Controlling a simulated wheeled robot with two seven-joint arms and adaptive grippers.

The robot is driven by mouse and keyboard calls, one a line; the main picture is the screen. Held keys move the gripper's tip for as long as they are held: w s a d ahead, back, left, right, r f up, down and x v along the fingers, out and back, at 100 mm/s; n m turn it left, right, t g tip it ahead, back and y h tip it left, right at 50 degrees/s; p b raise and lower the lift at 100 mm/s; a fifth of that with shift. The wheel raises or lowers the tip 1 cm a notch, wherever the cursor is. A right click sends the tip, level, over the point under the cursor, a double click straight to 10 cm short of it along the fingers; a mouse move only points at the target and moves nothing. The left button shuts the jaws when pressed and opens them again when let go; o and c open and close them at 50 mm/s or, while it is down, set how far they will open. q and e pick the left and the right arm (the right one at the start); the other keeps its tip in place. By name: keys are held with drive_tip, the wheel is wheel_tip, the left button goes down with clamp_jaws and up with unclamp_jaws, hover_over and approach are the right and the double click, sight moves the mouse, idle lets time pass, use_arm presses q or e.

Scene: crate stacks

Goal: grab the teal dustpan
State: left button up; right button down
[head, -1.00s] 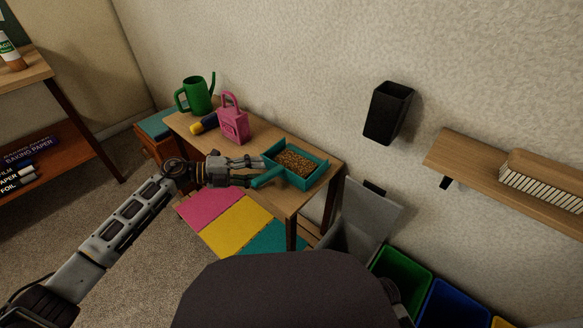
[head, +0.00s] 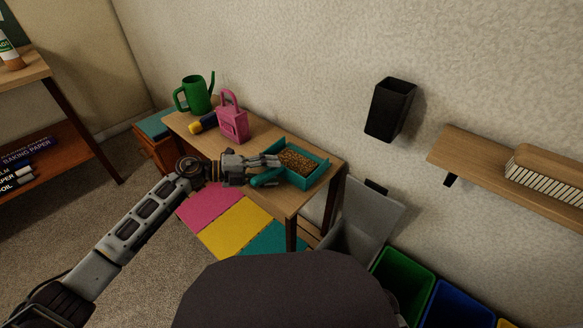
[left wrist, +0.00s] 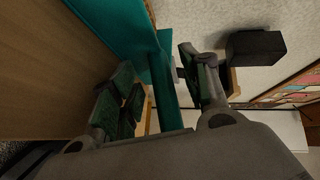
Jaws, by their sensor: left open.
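The teal dustpan (head: 304,183) lies on the small wooden table, near its right end, with brown bits in its pan. Its handle points left and toward me. My left gripper (head: 268,169) is open at the handle, its fingers reaching to the pan's near left edge. In the left wrist view the teal handle (left wrist: 166,92) runs between the two open fingers, with a gap visible on the left side. The dustpan's pan (left wrist: 112,22) fills the upper left there. Whether a finger touches the handle I cannot tell. My right gripper is not in view.
The table (head: 290,205) also holds a pink can (head: 233,125), a green watering can (head: 195,95) and a yellow-and-dark item (head: 203,123). A grey bin (head: 365,225), a green bin (head: 402,271) and a blue bin (head: 452,305) stand right. A wall shelf (head: 480,160) holds a brush (head: 545,172).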

use_arm(q)
drive_tip(key=shift+w+d, duration=0.1)
drive_tip(key=shift+d, duration=0.25)
clamp_jaws()
idle(0.4)
